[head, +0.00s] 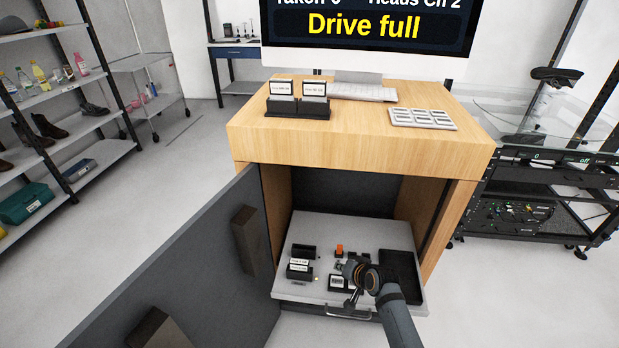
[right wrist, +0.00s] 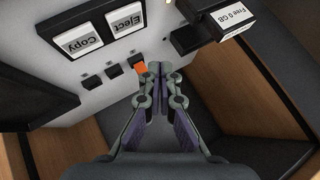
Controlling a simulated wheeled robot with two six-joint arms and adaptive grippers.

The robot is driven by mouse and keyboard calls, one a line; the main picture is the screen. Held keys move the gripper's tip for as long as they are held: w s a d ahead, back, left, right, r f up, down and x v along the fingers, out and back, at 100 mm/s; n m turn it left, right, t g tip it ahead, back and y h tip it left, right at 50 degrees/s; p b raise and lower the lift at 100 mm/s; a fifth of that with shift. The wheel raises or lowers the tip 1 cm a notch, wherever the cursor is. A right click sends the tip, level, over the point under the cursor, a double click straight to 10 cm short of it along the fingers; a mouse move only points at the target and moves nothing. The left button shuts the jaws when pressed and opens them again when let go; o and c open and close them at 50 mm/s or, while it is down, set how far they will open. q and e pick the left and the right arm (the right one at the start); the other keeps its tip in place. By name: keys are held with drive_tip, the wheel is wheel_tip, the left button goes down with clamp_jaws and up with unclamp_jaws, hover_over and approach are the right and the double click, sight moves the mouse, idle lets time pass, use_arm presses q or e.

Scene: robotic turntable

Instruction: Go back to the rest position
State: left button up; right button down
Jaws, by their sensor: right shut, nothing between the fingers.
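My right gripper (head: 353,294) reaches into the open cabinet, over a pulled-out grey tray (head: 310,222). In the right wrist view its fingers (right wrist: 158,70) are shut together with nothing between them. An orange-ended piece (right wrist: 140,67) sits in a small black slot close beside the fingertips; it also shows in the head view (head: 339,249). I cannot tell whether the fingers touch it. White Copy (right wrist: 81,41) and Eject (right wrist: 126,24) buttons are on the panel. A card labelled "Free 0 GB" (right wrist: 244,18) stands in a black holder. My left gripper is not in view.
The dark cabinet door (head: 190,265) stands open on the left. The wooden desk (head: 360,145) above carries a monitor reading "Drive full" (head: 365,25), a labelled card holder (head: 298,107) and a button pad (head: 423,118). Shelves stand at left; the floor between is clear.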

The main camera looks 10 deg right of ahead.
drive_tip(key=s+d+r+n+g+h, duration=0.1)
drive_tip(key=s+d+r+n+g, duration=0.15)
drive_tip(key=s, duration=0.65)
drive_tip(key=s+d+r+n+g+h, duration=0.1)
drive_tip(key=s+d+r+n+h, duration=0.15)
drive_tip(key=s, duration=0.65)
drive_tip(key=s+d+r+n+g+h, duration=0.1)
drive_tip(key=s+d+r+g, duration=0.15)
drive_tip(key=s, duration=0.55)
wheel_tip(320, 180, down, 24)
drive_tip(key=s+d, duration=0.2)
drive_tip(key=s+d+f+g+p, duration=0.1)
drive_tip(key=s+f, duration=1.6)
drive_tip(key=s, duration=0.2)
drive_tip(key=shift+m, duration=0.3)
